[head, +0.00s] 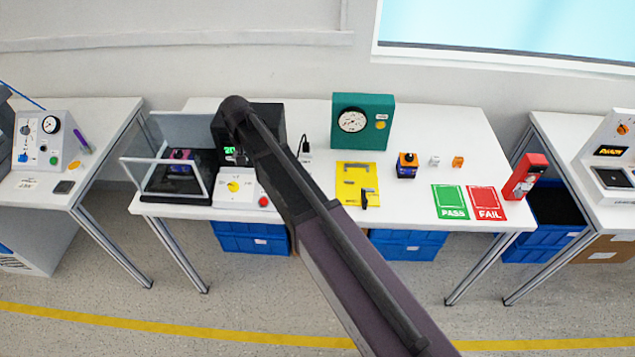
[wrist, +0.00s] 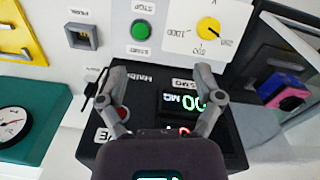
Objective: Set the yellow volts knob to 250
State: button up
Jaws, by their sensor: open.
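The yellow volts knob (head: 233,186) sits on a white panel (head: 237,199) on the middle table, left of my arm. In the wrist view the knob (wrist: 208,28) is near the top, right of centre, with dial labels around it that look inverted. One label beside it seems to read 250. I cannot tell for sure which label the knob points at. My gripper (wrist: 158,85) is open and empty, over the black meter box (wrist: 233,145) and apart from the knob. In the head view its fingers are hidden by my arm.
A clear-walled case (head: 172,198) stands left of the panel. A green button (wrist: 142,30) is beside the knob in the wrist view. The black box stands behind the panel, with a teal gauge box (head: 374,141) to its right. A yellow plate (head: 348,194) lies right of my arm.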

jog(key=s+d+f+m+b, duration=0.1)
jog(key=s+d+m, duration=0.1)
jog(key=d, duration=0.8)
jog(key=s+d+f+m+b, duration=0.2)
jog(key=s+d+m, duration=0.1)
jog(key=d, duration=0.7)
jog(key=shift+s+d+f+t+y, duration=0.25)
jog(key=shift+s+t+y, duration=0.15)
jog(key=shift+s, duration=0.2)
jog(key=s+d+n, duration=0.1)
jog(key=s+d, duration=0.4)
jog(key=d, duration=0.2)
jog(key=s+d+n+g, duration=0.1)
jog(key=s+d+n, duration=0.1)
jog(key=s+d, duration=0.3)
jog(key=d, duration=0.3)
jog(key=shift+d+h, duration=0.2)
jog(key=shift+h, duration=0.1)
